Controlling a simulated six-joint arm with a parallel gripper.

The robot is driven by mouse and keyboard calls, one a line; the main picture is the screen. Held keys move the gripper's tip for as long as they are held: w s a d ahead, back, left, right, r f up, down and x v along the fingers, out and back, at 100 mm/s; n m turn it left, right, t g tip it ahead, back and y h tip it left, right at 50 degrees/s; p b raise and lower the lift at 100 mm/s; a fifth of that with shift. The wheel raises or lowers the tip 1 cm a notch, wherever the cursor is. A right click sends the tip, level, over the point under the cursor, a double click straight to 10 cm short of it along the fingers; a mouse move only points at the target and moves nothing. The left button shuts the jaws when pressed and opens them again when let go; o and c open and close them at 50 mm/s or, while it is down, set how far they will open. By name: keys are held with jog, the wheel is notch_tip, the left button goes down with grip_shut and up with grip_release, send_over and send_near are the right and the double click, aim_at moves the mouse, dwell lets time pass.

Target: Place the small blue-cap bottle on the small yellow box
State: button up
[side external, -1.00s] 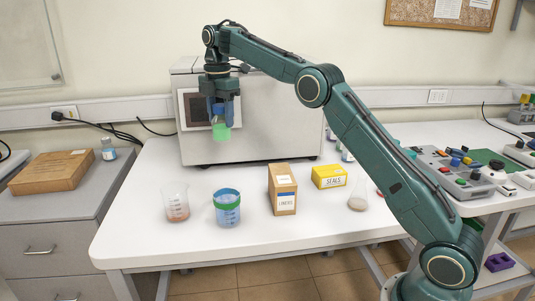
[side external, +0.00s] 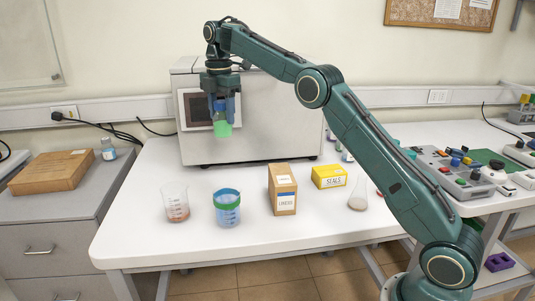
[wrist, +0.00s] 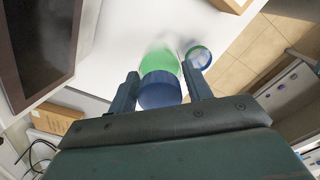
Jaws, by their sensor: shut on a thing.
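My gripper (side external: 223,107) is shut on a bottle with a blue cap (wrist: 160,90) and a green body (side external: 223,129), held in the air in front of the grey machine. In the wrist view the cap sits between the two fingers, with the green body (wrist: 160,62) beyond it. The small yellow box (side external: 329,176), labelled SEALS, stands on the white table to the right of and below my gripper, apart from it. Another bottle with a blue cap (side external: 108,149) stands on the left cabinet.
The grey machine (side external: 275,130) rises behind.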

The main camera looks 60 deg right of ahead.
jog(key=s+d+r+m, duration=0.2)
jog(key=s+d+m, duration=0.2)
jog(key=d, duration=0.5)
notch_tip(320, 180, up, 3)
jog(key=m, duration=1.1)
send_over(330, 170)
jog(key=shift+w+r, duration=0.1)
notch_tip(330, 170, down, 16)
jog(key=shift+r, duration=0.15)
jog(key=shift+f, duration=2.15)
jog(key=shift+f, duration=0.1)
